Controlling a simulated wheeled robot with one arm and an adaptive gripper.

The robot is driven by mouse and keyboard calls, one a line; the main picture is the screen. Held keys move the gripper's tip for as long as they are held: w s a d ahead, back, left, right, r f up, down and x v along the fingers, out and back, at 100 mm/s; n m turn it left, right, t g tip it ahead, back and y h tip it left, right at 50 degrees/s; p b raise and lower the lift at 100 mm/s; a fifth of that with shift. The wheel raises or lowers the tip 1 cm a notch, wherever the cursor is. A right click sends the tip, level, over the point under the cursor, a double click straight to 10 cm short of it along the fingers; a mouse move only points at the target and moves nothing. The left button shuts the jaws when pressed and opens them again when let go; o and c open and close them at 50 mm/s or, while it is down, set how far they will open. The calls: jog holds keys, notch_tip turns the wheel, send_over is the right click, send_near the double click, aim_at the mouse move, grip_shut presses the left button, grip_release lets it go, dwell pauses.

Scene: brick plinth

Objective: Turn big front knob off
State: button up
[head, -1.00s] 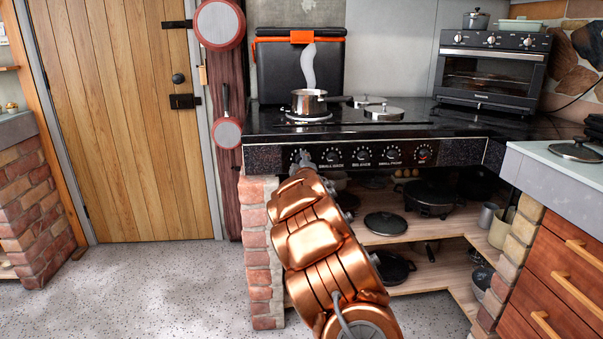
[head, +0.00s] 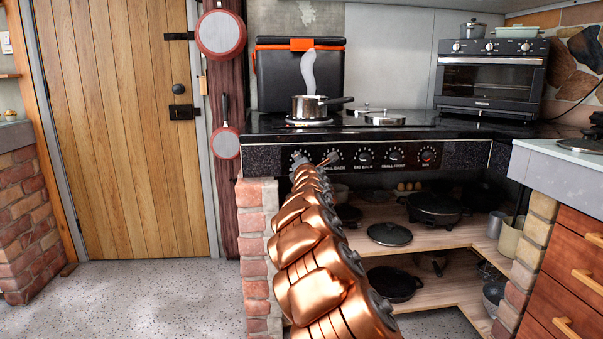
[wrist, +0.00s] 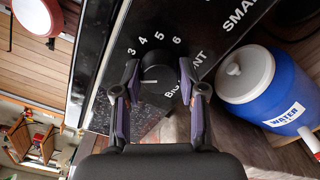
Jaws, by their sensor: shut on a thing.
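The big front knob (wrist: 157,74) is a black round knob in the wrist view, with white numbers and partly hidden "BIG FRONT" lettering around it. My gripper (wrist: 156,88) has a finger on each side of it and is shut on it. In the head view the gripper (head: 312,162) is at the left end of the black stove panel (head: 455,155), and it and my copper arm partly hide the knob there. A steel pot (head: 309,107) stands on the left burner with a pale plume above it.
More knobs, such as the big back knob (head: 364,155), sit along the panel to the right. Pans and lids fill the wooden shelf (head: 375,212) below. A brick pillar (head: 255,220) stands left of my arm. A blue water container (wrist: 247,80) shows in the wrist view.

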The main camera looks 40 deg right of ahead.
jog(key=n+b, duration=0.4)
jog(key=n, duration=0.7)
jog(key=shift+r+n, duration=0.1)
jog(key=shift+n, duration=0.3)
dwell(0.3)
jog(key=o, duration=1.2)
jog(key=shift+c, duration=0.2)
jog(key=shift+s+a, duration=0.1)
jog(key=v, duration=1.1)
jog(key=shift+s+a, duration=0.2)
jog(key=shift+a, duration=0.05)
